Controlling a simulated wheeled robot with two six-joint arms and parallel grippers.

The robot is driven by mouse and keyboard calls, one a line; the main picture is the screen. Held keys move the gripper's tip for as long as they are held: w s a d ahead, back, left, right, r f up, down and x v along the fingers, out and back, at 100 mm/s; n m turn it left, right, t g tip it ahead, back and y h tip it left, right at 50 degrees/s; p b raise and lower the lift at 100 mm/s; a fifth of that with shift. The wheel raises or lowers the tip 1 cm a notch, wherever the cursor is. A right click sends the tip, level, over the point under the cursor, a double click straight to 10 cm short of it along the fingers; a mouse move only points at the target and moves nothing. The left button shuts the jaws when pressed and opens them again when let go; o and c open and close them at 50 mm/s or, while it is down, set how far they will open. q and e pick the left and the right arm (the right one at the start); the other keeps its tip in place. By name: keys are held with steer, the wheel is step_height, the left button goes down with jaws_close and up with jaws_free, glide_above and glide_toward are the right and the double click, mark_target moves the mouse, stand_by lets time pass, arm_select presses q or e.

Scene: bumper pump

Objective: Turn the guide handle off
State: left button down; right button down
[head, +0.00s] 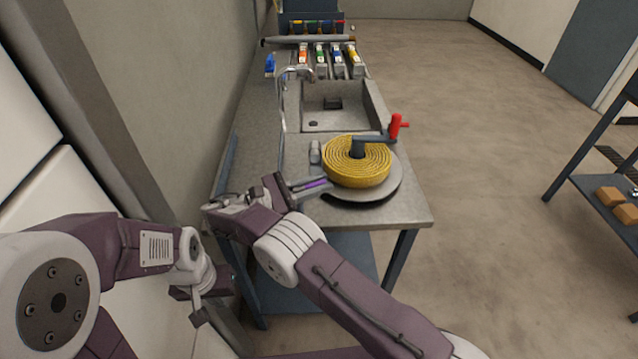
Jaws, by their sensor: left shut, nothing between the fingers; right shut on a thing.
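A small purple handle (314,184), which looks like the guide handle, sits at the left edge of the hose reel's round base. My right gripper (303,186) reaches it from the left and is shut on it; the fingers partly hide it, so its exact angle is hard to tell. A yellow coiled hose (350,165) lies flat on the reel, with a red-knobbed crank (396,126) on top. My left gripper (197,308) hangs low at the left, beside the bench and below its top, shut and empty.
The grey bench (250,150) carries a sink (335,112) behind the reel, with a thin tap pipe to its left. Several coloured-tag items (325,57) stand farther back. A wall borders the bench's left. Open floor (480,200) lies right, before a shelf with boxes (610,196).

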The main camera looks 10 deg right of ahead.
steer(key=c, duration=1.4)
jaws_free()
